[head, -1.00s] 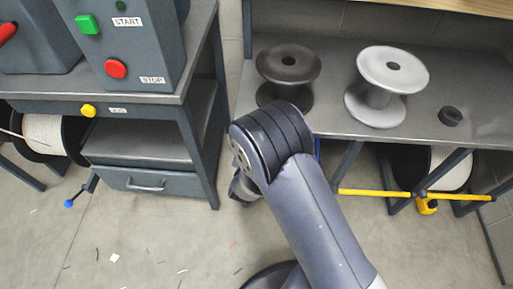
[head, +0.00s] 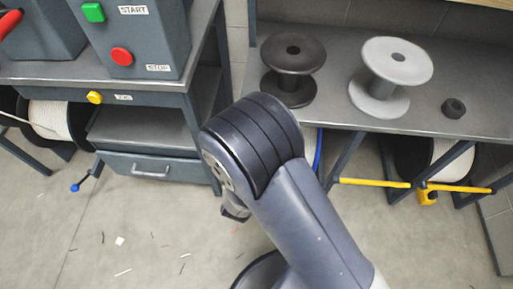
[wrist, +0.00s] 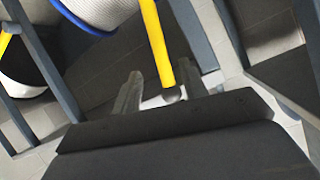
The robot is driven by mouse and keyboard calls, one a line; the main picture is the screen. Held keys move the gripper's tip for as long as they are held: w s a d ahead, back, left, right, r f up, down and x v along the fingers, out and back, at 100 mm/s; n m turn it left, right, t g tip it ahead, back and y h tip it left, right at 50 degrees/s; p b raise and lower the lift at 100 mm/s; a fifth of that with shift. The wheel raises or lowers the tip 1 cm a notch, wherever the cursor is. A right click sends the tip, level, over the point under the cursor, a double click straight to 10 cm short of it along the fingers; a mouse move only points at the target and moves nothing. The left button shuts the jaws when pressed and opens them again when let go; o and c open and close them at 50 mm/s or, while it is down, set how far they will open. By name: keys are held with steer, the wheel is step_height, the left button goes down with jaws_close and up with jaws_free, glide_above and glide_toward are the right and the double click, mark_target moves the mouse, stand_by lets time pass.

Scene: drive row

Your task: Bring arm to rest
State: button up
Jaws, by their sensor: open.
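My arm (head: 312,225) rises from the bottom of the head view and bends at a dark ribbed joint (head: 255,140) in front of the gap between the two benches. My gripper shows in the wrist view (wrist: 160,88) with its two fingers apart and nothing held between them. A yellow bar (wrist: 157,42) shows just beyond the fingers there; I cannot tell how near it is. In the head view the fingers are hidden behind the arm.
The right bench (head: 430,105) holds a dark spool (head: 292,57), a pale grey spool (head: 392,65) and a small black ring (head: 454,108). Yellow bars (head: 372,183) stick out below it. A control box (head: 135,45) stands on the left bench. The floor (head: 130,225) has scattered scraps.

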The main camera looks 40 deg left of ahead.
steer(key=shift+w, duration=0.1)
steer(key=d+b+x, duration=0.1)
steer(key=b+x, duration=0.1)
steer(key=x, duration=0.8)
steer(key=shift+w+a+f, duration=0.2)
steer(key=shift+w+f, duration=0.1)
steer(key=shift+w, duration=0.2)
